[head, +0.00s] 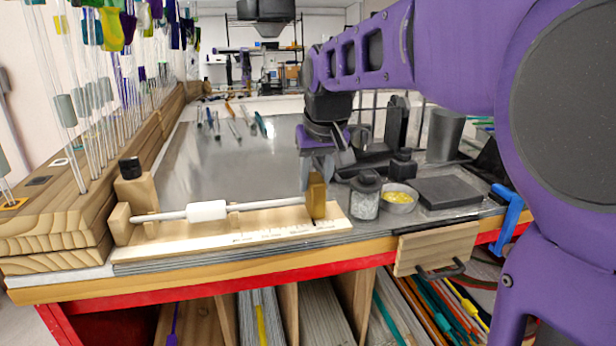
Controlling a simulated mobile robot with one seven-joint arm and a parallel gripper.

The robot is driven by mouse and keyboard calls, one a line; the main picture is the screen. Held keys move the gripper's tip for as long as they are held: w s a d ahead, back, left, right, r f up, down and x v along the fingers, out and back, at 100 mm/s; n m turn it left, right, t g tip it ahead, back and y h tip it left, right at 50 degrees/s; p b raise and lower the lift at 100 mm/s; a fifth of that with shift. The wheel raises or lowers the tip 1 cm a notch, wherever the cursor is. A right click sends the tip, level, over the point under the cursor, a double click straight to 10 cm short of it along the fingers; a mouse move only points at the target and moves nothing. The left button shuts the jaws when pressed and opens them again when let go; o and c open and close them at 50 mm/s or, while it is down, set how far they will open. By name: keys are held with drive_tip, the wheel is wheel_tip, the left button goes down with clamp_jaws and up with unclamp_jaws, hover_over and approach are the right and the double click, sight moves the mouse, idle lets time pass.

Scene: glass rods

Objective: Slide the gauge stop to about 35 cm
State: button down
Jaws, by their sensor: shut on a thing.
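The gauge is a pale wooden board (160,252) along the front of the bench, with a dark-marked scale toward its right end. A thin rod with a white sleeve (207,210) runs along it from a wooden block at the left. The gauge stop (317,198), an upright brass-coloured piece, stands near the board's right end, at the rod's right end. My gripper (316,172) reaches down from above and is shut on the stop's upper part. The scale numbers are too small to read.
A lidded glass jar (365,196) and a bowl of yellow bits (398,198) stand close to the right of the stop. A dark flat block (449,191) lies farther right. Glass rods (75,110) stand upright in a wooden rack at left. The metal benchtop behind the gauge is mostly clear.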

drive_tip(key=shift+w+d, duration=0.2)
drive_tip(key=shift+d, duration=0.8)
drive_tip(key=c, duration=0.5)
unclamp_jaws()
drive_tip(key=shift+p, duration=0.3)
